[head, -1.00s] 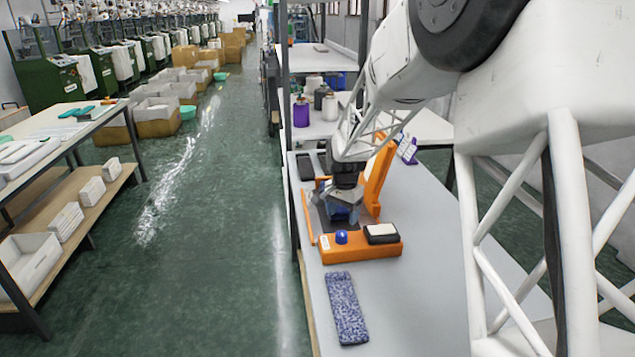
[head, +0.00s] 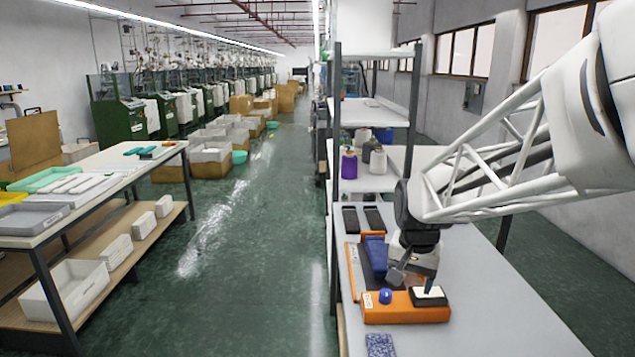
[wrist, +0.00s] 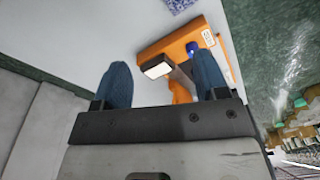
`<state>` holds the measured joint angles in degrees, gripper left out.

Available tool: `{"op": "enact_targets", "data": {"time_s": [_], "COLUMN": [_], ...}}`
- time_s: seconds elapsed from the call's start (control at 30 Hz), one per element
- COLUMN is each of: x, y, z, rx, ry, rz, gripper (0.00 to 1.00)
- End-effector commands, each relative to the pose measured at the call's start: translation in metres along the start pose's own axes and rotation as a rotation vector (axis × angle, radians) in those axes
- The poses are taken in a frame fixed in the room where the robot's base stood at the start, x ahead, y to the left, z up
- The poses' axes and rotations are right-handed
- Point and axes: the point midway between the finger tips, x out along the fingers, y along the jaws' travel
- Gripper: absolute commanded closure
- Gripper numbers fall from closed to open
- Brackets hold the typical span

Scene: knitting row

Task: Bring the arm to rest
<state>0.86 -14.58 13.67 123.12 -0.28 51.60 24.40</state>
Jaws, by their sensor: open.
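My gripper (head: 414,272) is over the orange device (head: 408,312) on the grey bench, near its raised orange part. In the wrist view my gripper (wrist: 162,78) shows two blue fingers spread wide, with nothing held between them. The orange device, a blue knob (wrist: 192,47) and a dark block with a white top (wrist: 158,69) show beyond the fingers. The knob also shows in the head view (head: 385,296). A blue piece (head: 375,252) lies on the dark plate left of my gripper. How far my gripper is above the device is hard to tell.
A speckled blue cloth (head: 380,345) lies at the near bench edge, cut off below. Two dark blocks (head: 362,218) lie farther back. Yarn cones (head: 349,164) stand behind. The bench (head: 480,300) is clear on the right; the left table (head: 100,162) holds trays.

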Motion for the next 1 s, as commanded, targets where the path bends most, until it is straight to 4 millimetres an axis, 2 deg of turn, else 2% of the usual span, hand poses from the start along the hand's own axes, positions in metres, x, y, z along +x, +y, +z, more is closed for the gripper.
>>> {"op": "enact_targets", "data": {"time_s": [0.2, 0.47, 0.8, 1.0], "x": [-0.023, -0.039, -0.046, -0.044], "y": [0.021, 0.047, 0.079, 0.091], "z": [0.049, 0.106, 0.177, 0.204], "rx": [-0.092, -0.202, -0.342, -0.398], "ry": [0.029, 0.061, 0.103, 0.119], "rz": [-0.011, -0.018, -0.024, -0.024], "gripper": [0.33, 0.33, 0.33, 0.33]}}
